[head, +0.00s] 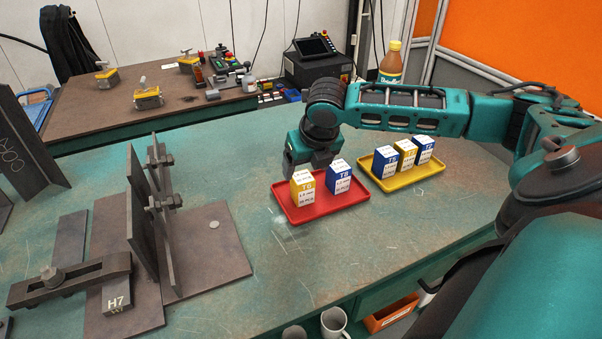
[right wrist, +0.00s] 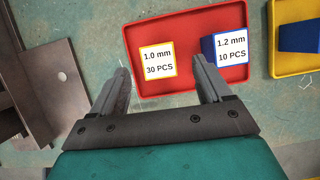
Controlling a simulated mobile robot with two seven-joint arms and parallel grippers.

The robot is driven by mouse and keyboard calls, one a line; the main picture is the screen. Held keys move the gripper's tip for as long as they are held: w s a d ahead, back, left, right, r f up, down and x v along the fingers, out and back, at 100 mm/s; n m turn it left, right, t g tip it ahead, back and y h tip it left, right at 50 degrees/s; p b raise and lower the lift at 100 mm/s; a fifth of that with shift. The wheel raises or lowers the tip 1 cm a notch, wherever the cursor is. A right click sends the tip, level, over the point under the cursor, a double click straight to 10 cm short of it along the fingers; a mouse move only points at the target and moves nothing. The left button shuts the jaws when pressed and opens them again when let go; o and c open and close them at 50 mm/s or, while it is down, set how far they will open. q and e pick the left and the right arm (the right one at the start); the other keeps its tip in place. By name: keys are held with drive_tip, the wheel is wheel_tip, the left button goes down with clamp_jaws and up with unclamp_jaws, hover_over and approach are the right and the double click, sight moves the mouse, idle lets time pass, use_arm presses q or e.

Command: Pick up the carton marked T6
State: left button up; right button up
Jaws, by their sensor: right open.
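A yellow and white carton (head: 302,188), whose mark looks like T6, stands upright at the left of the red tray (head: 325,208). In the right wrist view its white top (right wrist: 158,62) reads 1.0 mm, 30 PCS. A blue and white carton marked T8 (head: 340,176) stands to its right, and its top (right wrist: 231,48) reads 1.2 mm, 10 PCS. My right gripper (head: 306,168) is open and empty, close behind and above the yellow carton. In the right wrist view its fingertips (right wrist: 160,70) point toward either side of that carton, touching nothing that I can see. My left gripper is not in view.
A yellow tray (head: 406,180) with several blue and yellow cartons stands right of the red tray. A dark steel fixture (head: 150,220) with upright plates is at left. A bottle (head: 391,64) stands behind my right arm. Bare bench lies between fixture and red tray.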

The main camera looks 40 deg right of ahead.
sight(303, 177)
drive_tip(key=b+x, duration=0.1)
drive_tip(key=x, duration=0.6)
drive_tip(key=shift+s+a+f, duration=0.1)
drive_tip(key=shift+f, duration=0.1)
drive_tip(key=shift+c, duration=0.3)
drive_tip(key=shift+r, duration=0.1)
drive_tip(key=c, duration=1)
